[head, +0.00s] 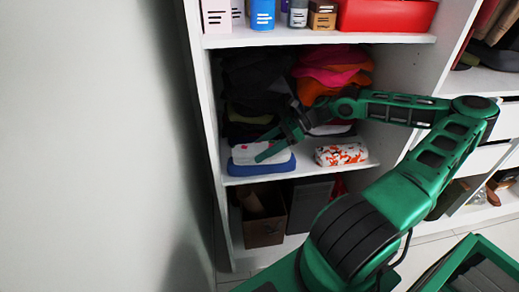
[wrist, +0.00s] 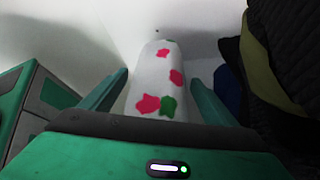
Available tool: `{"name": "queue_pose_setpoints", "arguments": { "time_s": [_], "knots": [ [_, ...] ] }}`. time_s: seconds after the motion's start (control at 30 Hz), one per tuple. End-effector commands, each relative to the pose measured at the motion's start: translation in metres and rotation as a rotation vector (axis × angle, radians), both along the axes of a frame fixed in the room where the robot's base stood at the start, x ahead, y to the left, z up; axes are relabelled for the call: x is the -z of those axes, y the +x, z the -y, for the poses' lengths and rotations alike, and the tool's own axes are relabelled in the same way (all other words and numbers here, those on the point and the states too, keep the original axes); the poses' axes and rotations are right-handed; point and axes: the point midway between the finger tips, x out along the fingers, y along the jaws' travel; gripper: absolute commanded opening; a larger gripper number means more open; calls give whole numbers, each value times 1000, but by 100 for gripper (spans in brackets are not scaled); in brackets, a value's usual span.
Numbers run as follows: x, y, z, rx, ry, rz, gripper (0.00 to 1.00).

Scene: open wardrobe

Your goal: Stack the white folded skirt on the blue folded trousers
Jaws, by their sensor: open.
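A white folded cloth with pink and green patches, which looks like the white skirt (head: 243,155), lies on top of the blue folded trousers (head: 262,169) at the left front of the middle shelf. My gripper (head: 258,150) reaches in from the right, with its fingers at the skirt. In the wrist view my gripper (wrist: 158,78) is open, and the skirt (wrist: 152,76) shows between the fingers, one on each side. The fingers partly cover the skirt in the head view. I cannot tell whether they touch it.
A white roll-like cloth with orange print (head: 341,154) lies to the right on the same shelf (head: 305,171). Dark clothes (head: 250,85) and a pink and orange pile (head: 332,70) fill the space behind. A red box (head: 385,15) stands above; a brown box (head: 264,228) stands below.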

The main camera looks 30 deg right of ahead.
Motion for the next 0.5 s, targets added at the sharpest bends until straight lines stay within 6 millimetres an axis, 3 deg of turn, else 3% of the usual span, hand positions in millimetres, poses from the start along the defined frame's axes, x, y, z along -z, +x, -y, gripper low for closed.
{"name": "queue_pose_setpoints", "arguments": {
  "time_s": [0.17,0.5],
  "knots": [
    [-5,0,0,0,-1,1,81],
    [-34,0,0,0,-2,1,81]
  ]
}}
